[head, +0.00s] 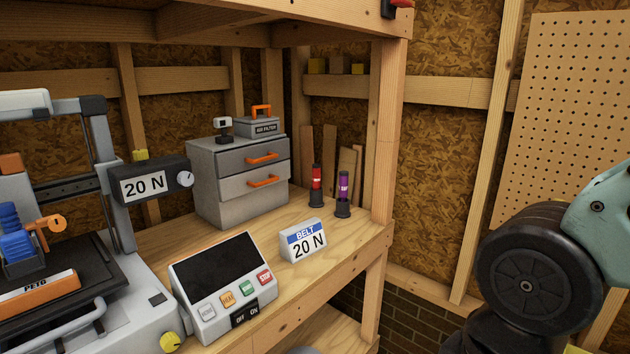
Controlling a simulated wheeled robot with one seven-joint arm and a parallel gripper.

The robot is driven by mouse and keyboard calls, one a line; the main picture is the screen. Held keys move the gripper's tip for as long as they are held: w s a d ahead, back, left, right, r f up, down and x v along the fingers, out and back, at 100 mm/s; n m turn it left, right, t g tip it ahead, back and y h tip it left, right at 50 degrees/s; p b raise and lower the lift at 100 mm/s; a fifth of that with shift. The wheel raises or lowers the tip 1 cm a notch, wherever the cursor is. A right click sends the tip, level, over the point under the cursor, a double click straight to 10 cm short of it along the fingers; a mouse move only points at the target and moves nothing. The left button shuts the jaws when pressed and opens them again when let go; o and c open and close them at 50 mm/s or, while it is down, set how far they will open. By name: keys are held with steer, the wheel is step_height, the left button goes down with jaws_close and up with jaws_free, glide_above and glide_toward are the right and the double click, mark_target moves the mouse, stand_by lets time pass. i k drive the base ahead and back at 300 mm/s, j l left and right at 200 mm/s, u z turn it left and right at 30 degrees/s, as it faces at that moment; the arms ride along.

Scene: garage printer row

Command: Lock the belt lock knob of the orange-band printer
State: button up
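A grey printer (130,290) stands at the left, cut off by the picture's edge. It bears an orange strip (38,292) reading "PETG", partly cut off, and an orange block (10,163) on its frame. A dark box (150,181) on its right upright reads "20 N", with a round pale knob (185,179) at its right end. A yellow knob (170,342) sits at the printer's front right corner. I cannot tell which knob is the belt lock. A card (304,241) reading "BELT 20 N" stands on the bench. My gripper is not in view.
A control panel (222,285) with several coloured buttons stands right of the printer. Behind are a grey drawer unit (205,180) and two dark holders with red (316,178) and purple (343,185) tubes. A wooden post (386,130) bounds the bench at right.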

mark_target(140, 156)
steer(key=u, duration=1.55)
